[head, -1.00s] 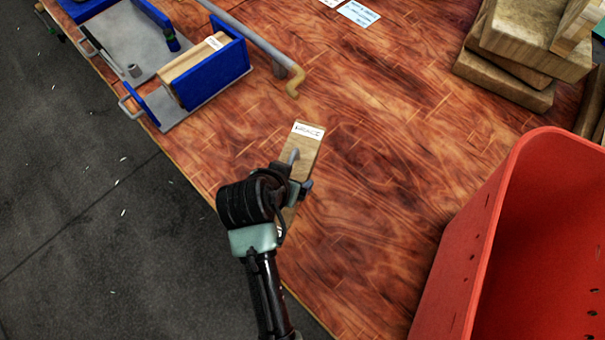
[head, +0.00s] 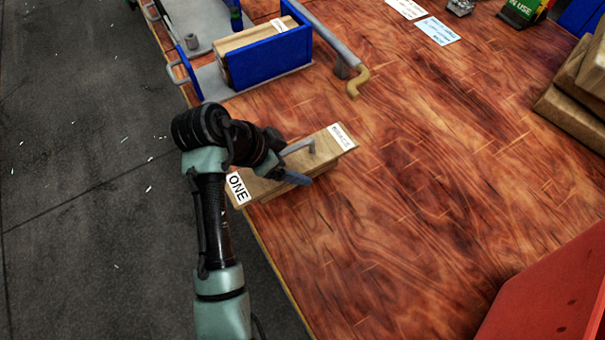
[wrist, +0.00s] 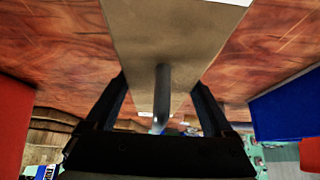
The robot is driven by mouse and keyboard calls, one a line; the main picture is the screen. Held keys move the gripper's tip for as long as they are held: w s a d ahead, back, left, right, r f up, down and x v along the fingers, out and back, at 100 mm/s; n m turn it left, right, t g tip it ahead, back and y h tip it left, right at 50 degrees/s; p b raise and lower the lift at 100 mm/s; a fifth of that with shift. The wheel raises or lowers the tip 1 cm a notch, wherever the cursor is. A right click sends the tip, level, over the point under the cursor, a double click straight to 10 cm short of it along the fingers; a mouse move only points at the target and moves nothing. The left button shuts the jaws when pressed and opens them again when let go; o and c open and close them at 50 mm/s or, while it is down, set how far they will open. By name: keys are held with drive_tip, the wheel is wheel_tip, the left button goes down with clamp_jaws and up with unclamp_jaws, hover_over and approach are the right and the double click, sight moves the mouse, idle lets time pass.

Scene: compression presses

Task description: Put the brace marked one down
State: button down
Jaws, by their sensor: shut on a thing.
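The brace marked one (head: 322,152) is a long wooden block with a grey handle, a "BRACE" label at its far right end and a "ONE" label at its near left end. My gripper (head: 297,163) is shut on it around the middle, near the handle. In the wrist view the brace (wrist: 175,40) fills the middle, between the two dark fingers of my gripper (wrist: 162,95). The brace lies over the table's left edge area in the head view. I cannot tell whether its underside touches the wooden table (head: 430,190).
A blue and grey press (head: 270,58) holding another wooden block stands at the back left, with a bent pipe handle (head: 355,80) beside it. Stacked wood (head: 570,105) is at the right. A red bin (head: 550,290) is at the lower right. The middle of the table is clear.

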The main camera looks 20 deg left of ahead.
drive_tip(key=shift+f, duration=2.55)
drive_tip(key=shift+f, duration=0.1)
unclamp_jaws()
drive_tip(key=v, duration=1.2)
drive_tip(key=shift+d, duration=0.1)
